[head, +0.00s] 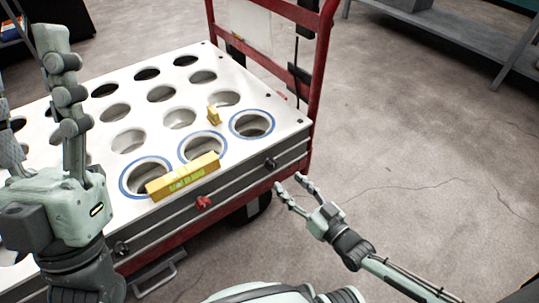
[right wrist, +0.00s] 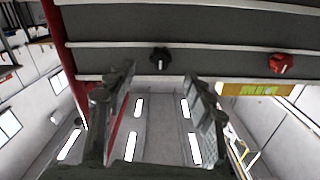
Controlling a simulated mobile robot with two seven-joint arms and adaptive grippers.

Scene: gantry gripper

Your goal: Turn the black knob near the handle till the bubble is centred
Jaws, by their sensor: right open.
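A black knob (head: 270,163) sits on the cart's dark side rail, at the end near the red upright handle frame (head: 318,60). It also shows in the right wrist view (right wrist: 160,58), ahead of the fingers and between their lines. My right gripper (head: 289,183) is open and empty, just outside the rail, its fingertips pointing at the knob and apart from it. A yellow spirit level (head: 183,177) lies along the plate's front edge; its bubble is too small to make out. My left gripper (head: 35,75) stands at the left, fingers up, spread and empty.
The white plate (head: 150,62) has rows of round holes, some blue-ringed. A small yellow block (head: 214,115) stands on it. A red knob (head: 203,202) and another black knob (head: 121,248) are on the same side. The floor at right is clear; a grey shelf (head: 450,35) stands behind.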

